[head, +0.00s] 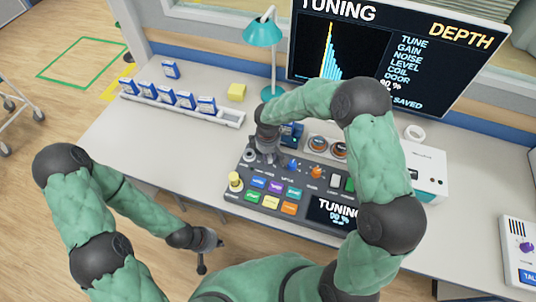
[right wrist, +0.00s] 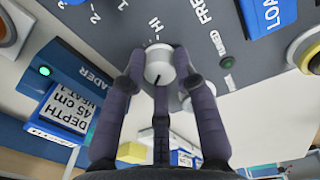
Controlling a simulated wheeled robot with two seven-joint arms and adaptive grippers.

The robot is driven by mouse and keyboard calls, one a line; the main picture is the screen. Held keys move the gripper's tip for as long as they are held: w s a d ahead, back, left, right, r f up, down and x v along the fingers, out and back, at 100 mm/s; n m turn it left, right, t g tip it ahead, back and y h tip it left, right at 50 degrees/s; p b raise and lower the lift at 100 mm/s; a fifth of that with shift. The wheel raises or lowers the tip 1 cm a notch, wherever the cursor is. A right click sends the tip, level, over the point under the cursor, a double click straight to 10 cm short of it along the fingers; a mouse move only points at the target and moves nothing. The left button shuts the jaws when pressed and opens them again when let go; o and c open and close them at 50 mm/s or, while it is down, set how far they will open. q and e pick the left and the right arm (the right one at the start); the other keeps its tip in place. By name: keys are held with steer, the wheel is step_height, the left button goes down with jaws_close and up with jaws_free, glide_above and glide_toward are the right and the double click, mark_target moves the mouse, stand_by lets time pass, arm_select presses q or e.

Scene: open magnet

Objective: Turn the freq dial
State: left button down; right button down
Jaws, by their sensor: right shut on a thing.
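The freq dial (right wrist: 158,66) is a pale silver knob with a dark pointer line. It sits on the dark control console (head: 226,196), beside the printed marks "HI" and "FRE". In the head view my right gripper (head: 266,152) is at the console's upper left corner and hides much of that spot. My left gripper (head: 206,248) hangs in front of the table, left of the console and away from it. Its fingers are too small to read.
A reader with a blue depth card (right wrist: 62,115) is close to the right gripper. The console bears coloured buttons and a small screen (head: 333,212). A teal lamp (head: 264,32), a card rack (head: 180,108), a yellow block (head: 237,92) and a big monitor (head: 400,45) stand behind.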

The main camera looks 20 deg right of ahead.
steer(key=shift+s+f, duration=0.2)
steer(key=shift+s, duration=0.1)
steer(key=c, duration=1)
jaws_free()
steer(key=shift+d, duration=0.1)
steer(key=shift+o, duration=0.2)
steer(key=shift+w+r, duration=0.1)
steer(key=shift+w+r, duration=0.1)
steer(key=shift+r, duration=0.45)
step_height(320, 180, up, 11)
steer(key=shift+s, duration=0.25)
